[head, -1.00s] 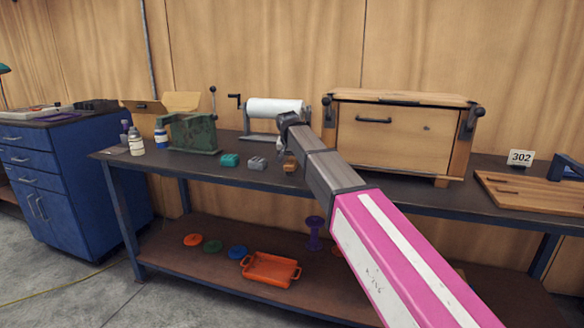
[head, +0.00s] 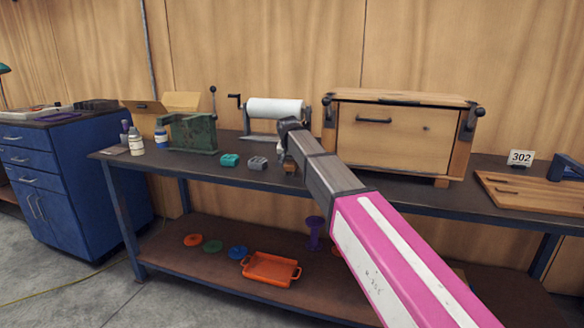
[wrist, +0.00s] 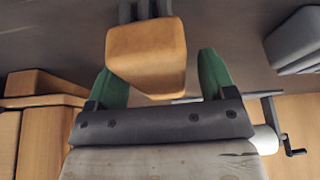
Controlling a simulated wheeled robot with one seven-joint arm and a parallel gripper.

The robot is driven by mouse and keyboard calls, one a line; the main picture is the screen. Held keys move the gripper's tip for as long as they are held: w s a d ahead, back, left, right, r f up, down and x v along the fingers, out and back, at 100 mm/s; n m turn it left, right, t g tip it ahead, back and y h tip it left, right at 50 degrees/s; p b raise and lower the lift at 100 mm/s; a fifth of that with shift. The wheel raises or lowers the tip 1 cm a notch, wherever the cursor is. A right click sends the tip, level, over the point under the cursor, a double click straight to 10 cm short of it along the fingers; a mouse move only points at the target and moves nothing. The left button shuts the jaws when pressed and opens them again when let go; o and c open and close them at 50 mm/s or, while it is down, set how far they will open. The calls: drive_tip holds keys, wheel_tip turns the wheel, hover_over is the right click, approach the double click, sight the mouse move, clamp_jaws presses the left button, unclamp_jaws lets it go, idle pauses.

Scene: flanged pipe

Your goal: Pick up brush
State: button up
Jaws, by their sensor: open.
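The brush (wrist: 147,52) shows in the wrist view as a tan wooden block with dark parts at its upper end. It lies on the dark bench top, and in the head view my arm mostly hides it (head: 290,168). My gripper (wrist: 156,76) has two green fingers, spread apart on either side of the near part of the block. The fingers look clear of its sides; I cannot tell their exact height over the bench. In the head view my gripper (head: 283,156) is just above the brush, with its fingers hardly visible.
A grey block (head: 258,163) and a teal block (head: 229,160) lie left of the brush. A paper roll (head: 275,108) on a crank stand is behind. A wooden chest (head: 395,135) stands close on the right. A green metal device (head: 195,133) is further left.

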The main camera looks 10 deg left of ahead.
drive_tip(key=c, duration=1.1)
drive_tip(key=shift+o, duration=0.3)
wheel_tip(320, 180, up, 5)
drive_tip(key=shift+w+f, duration=0.1)
drive_tip(key=s+a+r, duration=0.5)
drive_tip(key=s+r, duration=0.1)
drive_tip(key=s, duration=0.4)
drive_tip(key=shift+s+r, duration=0.35)
